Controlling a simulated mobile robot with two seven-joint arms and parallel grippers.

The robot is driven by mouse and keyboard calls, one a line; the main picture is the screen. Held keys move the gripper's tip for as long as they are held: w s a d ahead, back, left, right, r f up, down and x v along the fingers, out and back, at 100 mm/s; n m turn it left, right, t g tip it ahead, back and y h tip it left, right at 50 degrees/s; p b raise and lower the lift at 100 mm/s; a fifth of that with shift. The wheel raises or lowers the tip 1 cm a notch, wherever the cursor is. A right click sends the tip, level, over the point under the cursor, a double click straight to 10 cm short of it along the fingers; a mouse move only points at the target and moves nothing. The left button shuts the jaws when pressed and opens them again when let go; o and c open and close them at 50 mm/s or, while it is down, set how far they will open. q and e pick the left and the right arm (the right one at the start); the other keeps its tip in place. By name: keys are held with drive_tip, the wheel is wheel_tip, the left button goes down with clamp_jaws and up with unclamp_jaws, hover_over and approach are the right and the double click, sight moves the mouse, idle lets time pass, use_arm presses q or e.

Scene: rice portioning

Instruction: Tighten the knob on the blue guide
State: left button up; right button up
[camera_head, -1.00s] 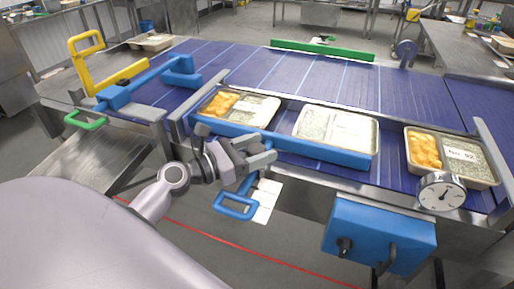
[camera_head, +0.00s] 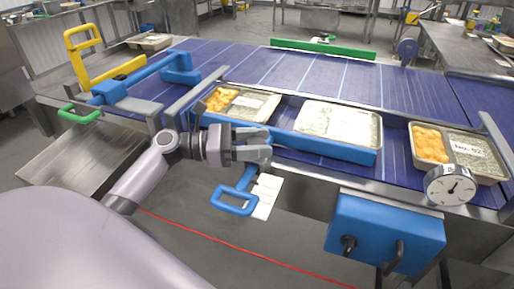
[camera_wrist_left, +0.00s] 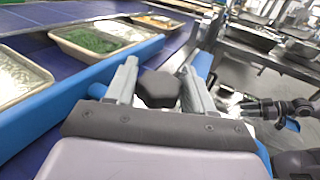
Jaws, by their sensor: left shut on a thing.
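The blue guide (camera_head: 322,148) is a long rail along the near edge of the conveyor, in front of the trays. My left gripper (camera_head: 262,147) is at its near side, left of its middle, pointing right. In the left wrist view the black faceted knob (camera_wrist_left: 158,88) sits between the two grey fingers of my left gripper (camera_wrist_left: 157,82), which are shut on it. The blue guide (camera_wrist_left: 62,112) runs along the left there. In the head view the knob is hidden by the fingers. My right gripper does not show in the head view.
Trays (camera_head: 338,112) stand behind the guide. A blue handle (camera_head: 235,205) hangs below the gripper. A dial (camera_head: 450,186) and a blue box (camera_head: 385,232) are at the right. A yellow frame (camera_head: 85,60) and green handle (camera_head: 78,115) are at the left.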

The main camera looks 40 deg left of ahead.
sight(257, 142)
use_arm(q)
drive_tip(key=m+g+h, duration=0.1)
drive_tip(key=m+g, duration=0.1)
drive_tip(key=g, duration=0.1)
drive_tip(key=m+g+h, duration=0.2)
drive_tip(key=g, duration=0.1)
drive_tip(key=shift+r+m+b, duration=0.1)
drive_tip(key=shift+m+b, duration=0.2)
drive_tip(key=shift+b, duration=0.1)
drive_tip(key=shift+m+g+h+b, duration=0.3)
drive_tip(key=shift+m+g, duration=0.65)
drive_tip(key=shift+g, duration=0.65)
drive_tip(key=shift+m+g+h+b, duration=0.25)
drive_tip(key=shift+m+g, duration=0.7)
drive_tip(key=shift+g, duration=0.95)
drive_tip(key=o, duration=1)
drive_tip(key=shift+s, duration=0.1)
wheel_tip(257, 142, up, 20)
drive_tip(key=shift+f+p, duration=0.1)
drive_tip(key=shift+p, duration=0.95)
drive_tip(key=shift+d, duration=0.1)
